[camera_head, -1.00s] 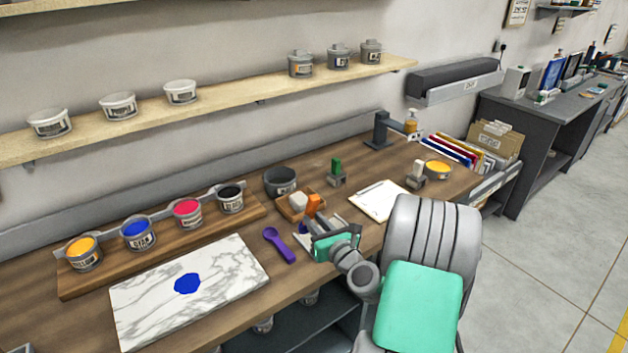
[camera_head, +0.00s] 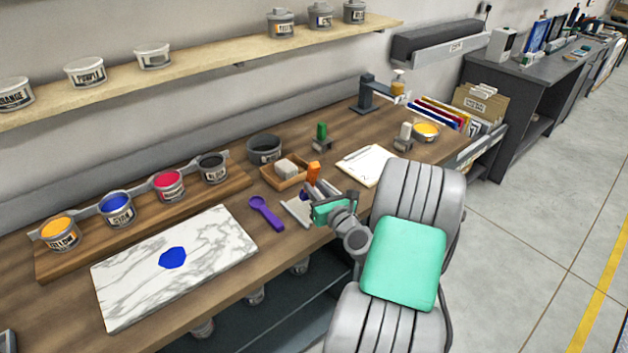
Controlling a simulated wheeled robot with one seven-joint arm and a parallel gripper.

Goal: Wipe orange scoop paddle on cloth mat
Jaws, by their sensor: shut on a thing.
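The orange scoop paddle (camera_head: 313,170) stands up from my gripper (camera_head: 314,187), its orange end on top. My gripper is shut on it, low over the front part of the bench. The pale cloth mat (camera_head: 295,211) lies under and left of my gripper, which hides much of it. A small dark blue patch shows by the mat and the jaws. I cannot tell whether the paddle's lower end touches the mat.
A purple scoop (camera_head: 266,213) lies left of the mat. A wooden tray (camera_head: 272,183) with a white block stands behind. A marble slab (camera_head: 215,240) with blue ink lies left; a clipboard (camera_head: 366,166) lies right. Ink cans (camera_head: 119,211) line the back left.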

